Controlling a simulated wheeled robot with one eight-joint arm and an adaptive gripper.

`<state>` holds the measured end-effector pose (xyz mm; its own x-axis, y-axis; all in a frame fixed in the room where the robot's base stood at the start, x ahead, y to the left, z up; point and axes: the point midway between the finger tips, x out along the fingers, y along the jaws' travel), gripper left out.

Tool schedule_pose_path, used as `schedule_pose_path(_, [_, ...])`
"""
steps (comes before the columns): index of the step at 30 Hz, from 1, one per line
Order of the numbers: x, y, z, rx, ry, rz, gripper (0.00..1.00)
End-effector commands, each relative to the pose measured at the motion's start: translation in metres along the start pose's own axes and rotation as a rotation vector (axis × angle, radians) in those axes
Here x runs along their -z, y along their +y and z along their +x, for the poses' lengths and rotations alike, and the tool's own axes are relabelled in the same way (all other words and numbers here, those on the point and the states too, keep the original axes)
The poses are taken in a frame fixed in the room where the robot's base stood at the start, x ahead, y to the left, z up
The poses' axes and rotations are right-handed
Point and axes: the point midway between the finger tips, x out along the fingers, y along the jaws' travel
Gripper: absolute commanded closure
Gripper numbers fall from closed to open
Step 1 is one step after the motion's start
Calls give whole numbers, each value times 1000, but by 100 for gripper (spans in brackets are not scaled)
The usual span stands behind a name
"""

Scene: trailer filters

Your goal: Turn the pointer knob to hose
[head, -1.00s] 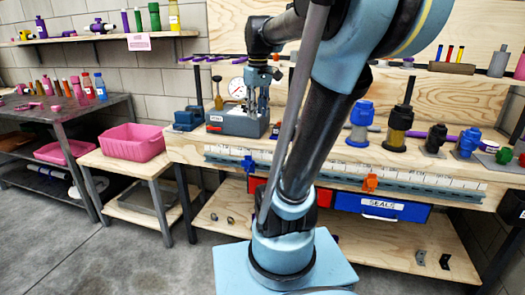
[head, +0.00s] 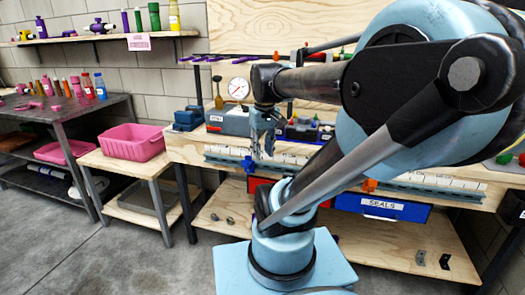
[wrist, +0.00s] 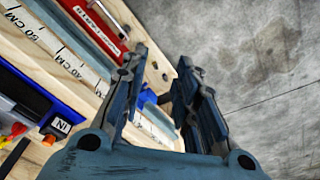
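I cannot make out the pointer knob or any hose marking in either view. A grey box with a small white label (head: 228,122) stands on the workbench, with a round gauge (head: 238,89) behind it. My gripper (head: 262,150) hangs in front of the bench's front edge, right of the grey box. In the wrist view my gripper (wrist: 157,72) has its two fingers apart, with nothing between them. A blue part with an "IN" label (wrist: 60,125) and an orange piece shows at the left there, apart from the fingers.
A ruler strip (head: 225,154) runs along the bench front and also shows in the wrist view (wrist: 60,55). A blue SEALS drawer (head: 382,206) hangs below. A pink bin (head: 133,142) stands on a side table. Open floor shows left.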

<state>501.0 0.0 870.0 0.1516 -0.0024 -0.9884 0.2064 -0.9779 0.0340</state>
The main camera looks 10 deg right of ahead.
Motion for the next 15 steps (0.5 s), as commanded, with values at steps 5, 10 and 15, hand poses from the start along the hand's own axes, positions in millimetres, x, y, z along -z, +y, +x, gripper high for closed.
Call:
schedule_pose_path(5, [-4,-1,4,0,2,7,72])
schedule_pose_path(10, [-4,-1,4,0,2,8,72])
schedule_pose_path(15, [-1,0,1,0,0,6,72])
